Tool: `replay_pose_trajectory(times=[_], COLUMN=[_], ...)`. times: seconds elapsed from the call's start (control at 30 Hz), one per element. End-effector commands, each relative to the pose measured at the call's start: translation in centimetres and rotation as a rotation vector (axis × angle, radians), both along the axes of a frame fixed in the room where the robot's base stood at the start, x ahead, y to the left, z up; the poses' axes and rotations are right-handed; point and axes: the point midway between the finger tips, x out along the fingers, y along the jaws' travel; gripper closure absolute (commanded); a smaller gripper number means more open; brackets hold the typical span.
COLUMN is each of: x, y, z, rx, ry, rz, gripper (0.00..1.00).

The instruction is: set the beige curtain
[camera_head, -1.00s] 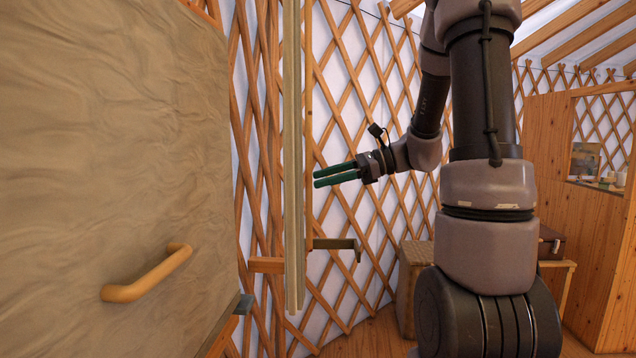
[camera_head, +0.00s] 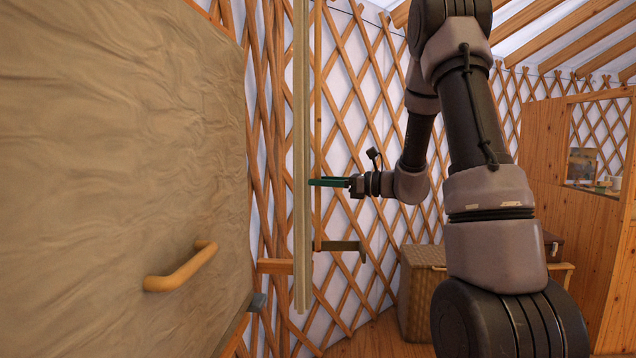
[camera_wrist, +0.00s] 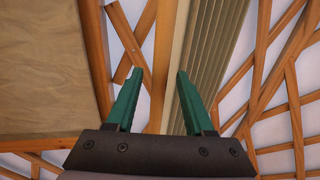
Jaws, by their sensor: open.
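The beige curtain (camera_head: 301,160) hangs as a narrow, gathered upright strip in front of the lattice wall. In the wrist view its pleated folds (camera_wrist: 208,60) run up from behind the right finger. My gripper (camera_head: 312,182) has green fingers and points left at the curtain, at about mid-height of the strip. In the wrist view my gripper (camera_wrist: 162,85) is open, with a wooden post and the curtain's left edge showing between the fingertips. Nothing is held. I cannot tell whether a finger touches the curtain.
A large beige panel (camera_head: 120,130) with a wooden handle (camera_head: 181,268) fills the left side. A dark bracket (camera_head: 340,246) juts right beside the curtain's lower part. A wicker chest (camera_head: 422,285) stands at the wall. A wooden partition (camera_head: 560,190) stands at the right.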

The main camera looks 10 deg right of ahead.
Motion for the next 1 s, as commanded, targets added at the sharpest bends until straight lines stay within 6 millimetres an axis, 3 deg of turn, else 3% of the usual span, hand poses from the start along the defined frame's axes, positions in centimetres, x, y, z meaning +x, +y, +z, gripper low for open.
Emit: replay_pose_trajectory(times=[0.4, 0.43, 0.57, 1.0], x=[0.54, 0.54, 0.54, 0.54], y=[1.05, 1.05, 1.04, 1.02], z=[-0.03, -0.03, -0.03, -0.03], rx=[0.000, 0.000, 0.000, 0.000], ry=[0.001, 0.001, 0.001, 0.001], rz=[0.000, 0.000, 0.000, 0.000], gripper=[0.47, 0.51, 1.00, 1.00])
